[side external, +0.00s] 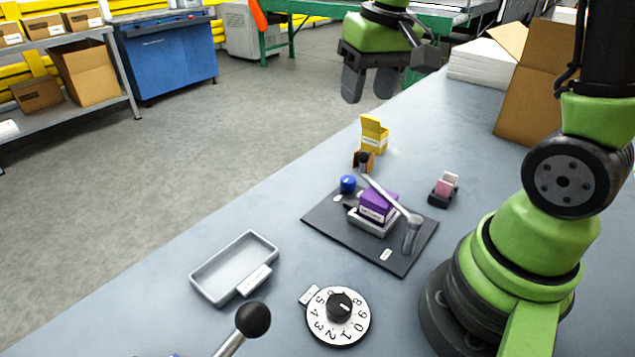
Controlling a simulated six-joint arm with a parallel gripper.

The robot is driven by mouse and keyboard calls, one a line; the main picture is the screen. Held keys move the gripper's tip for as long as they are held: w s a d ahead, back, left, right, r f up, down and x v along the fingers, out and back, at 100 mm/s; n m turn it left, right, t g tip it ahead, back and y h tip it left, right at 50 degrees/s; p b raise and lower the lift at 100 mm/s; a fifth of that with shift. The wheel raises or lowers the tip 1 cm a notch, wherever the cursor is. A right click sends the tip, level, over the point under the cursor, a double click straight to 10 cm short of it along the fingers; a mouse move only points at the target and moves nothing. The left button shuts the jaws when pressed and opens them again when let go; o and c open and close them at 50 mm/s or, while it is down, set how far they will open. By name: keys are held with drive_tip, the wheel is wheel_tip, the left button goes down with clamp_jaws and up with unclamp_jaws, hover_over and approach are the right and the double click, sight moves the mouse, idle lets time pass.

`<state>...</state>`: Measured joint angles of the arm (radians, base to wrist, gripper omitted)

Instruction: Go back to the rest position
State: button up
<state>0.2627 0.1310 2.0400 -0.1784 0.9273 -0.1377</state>
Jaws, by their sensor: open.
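My gripper (369,84) is at the top middle of the side external view, raised above the table's far part. Its two dark fingers point down and stand apart, with nothing between them. The yellow box (374,135) on the table is below it and apart from it. My green arm's base stands at the right of the table.
A dark mat (322,222) carries a purple box (378,205) in a grey holder, a lever (390,195) and a blue knob (348,183). A grey tray (215,290), numbered dial (338,315) and black-balled lever (253,319) are nearer. A cardboard box (530,100) stands back right.

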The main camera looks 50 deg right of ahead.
drive_tip(key=s+a+r+t+y, duration=0.1)
drive_tip(key=s+a+r+t, duration=0.1)
drive_tip(key=s, duration=0.4)
drive_tip(key=s+a+r+t+y, duration=0.1)
drive_tip(key=s+a+r+t, duration=0.2)
drive_tip(key=a, duration=0.4)
drive_tip(key=s+r, duration=0.1)
drive_tip(key=s, duration=0.1)
drive_tip(key=shift+s+r+n, duration=0.3)
drive_tip(key=shift+s+n, duration=0.1)
